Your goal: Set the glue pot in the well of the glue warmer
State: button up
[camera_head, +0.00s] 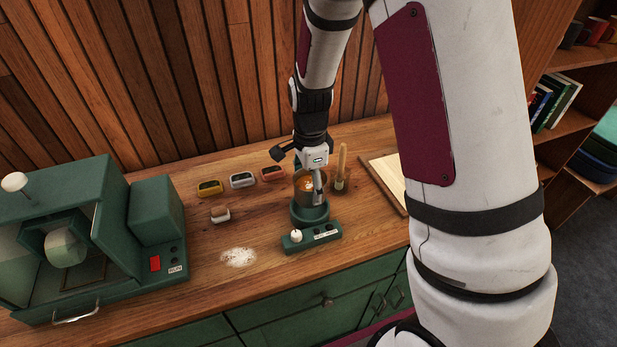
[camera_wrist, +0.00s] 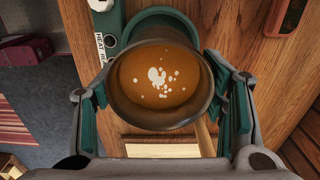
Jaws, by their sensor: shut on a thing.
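The glue pot (camera_wrist: 158,112) is a dark round metal pot of amber glue with pale bubbles on top. My gripper (camera_wrist: 163,92) is shut on it, with a finger on each side. In the head view the pot (camera_head: 300,190) is upright over the green glue warmer (camera_head: 311,217). In the wrist view the warmer's round rim (camera_wrist: 150,14) shows past the pot's far edge, so the pot looks off-centre from it. The pot hides the well, and I cannot tell how much gap is below it. The warmer's control box (camera_head: 312,239) has a white knob and a label.
A brush-like wooden handle (camera_head: 342,160) stands close right of the pot. Yellow (camera_head: 209,187), white (camera_head: 242,180) and red (camera_head: 272,174) small cases lie left. A pale board (camera_head: 388,178) lies right.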

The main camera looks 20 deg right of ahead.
jog(key=shift+f+b, duration=0.85)
jog(key=shift+f, duration=1.6)
jog(key=o, duration=1.5)
jog(key=shift+o, duration=1.3)
jog(key=shift+r, duration=0.1)
jog(key=shift+r+p, duration=1.6)
jog(key=shift+r, duration=1.8)
